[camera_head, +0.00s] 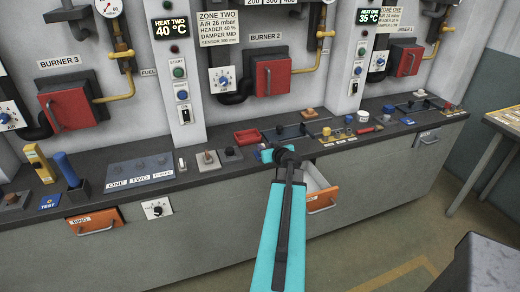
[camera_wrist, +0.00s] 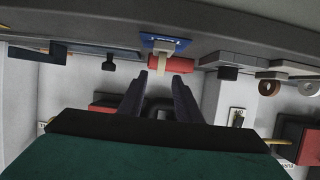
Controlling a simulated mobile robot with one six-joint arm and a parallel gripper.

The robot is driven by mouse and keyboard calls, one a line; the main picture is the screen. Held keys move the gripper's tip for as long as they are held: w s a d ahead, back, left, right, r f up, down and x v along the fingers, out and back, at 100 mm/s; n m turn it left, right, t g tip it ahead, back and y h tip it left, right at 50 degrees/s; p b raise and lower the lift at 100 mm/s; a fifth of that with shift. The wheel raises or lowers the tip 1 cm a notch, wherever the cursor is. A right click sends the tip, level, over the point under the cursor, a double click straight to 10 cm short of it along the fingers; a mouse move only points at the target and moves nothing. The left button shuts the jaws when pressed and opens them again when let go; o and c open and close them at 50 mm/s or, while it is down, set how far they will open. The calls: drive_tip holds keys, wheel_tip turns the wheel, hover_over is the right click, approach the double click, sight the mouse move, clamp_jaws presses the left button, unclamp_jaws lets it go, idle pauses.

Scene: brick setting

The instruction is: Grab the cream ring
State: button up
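A pale, cream-looking ring (camera_wrist: 308,95) shows at the right edge of the wrist view, beside a brown ring (camera_wrist: 268,95). I cannot pick out the cream ring for certain among the small parts on the console in the head view. My gripper (camera_wrist: 160,75) has its two dark fingers apart, with nothing held between them. A red piece lies beyond the fingertips, with a blue plate and a pale post by it. Both rings are well to the right of the fingers in the wrist view. In the head view my teal arm hides much of the gripper near the console edge.
A drawer (camera_head: 321,198) with an orange front stands open just right of my arm. The dark console top (camera_head: 225,164) carries switches, a red tray (camera_head: 247,137) and several small parts. Red burner boxes (camera_head: 266,76) and yellow pipes are on the wall behind.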

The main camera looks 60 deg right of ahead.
drive_tip(key=shift+p+x, duration=0.3)
drive_tip(key=shift+x, duration=0.85)
drive_tip(key=shift+d, duration=0.15)
drive_tip(key=shift+w, duration=0.1)
clamp_jaws()
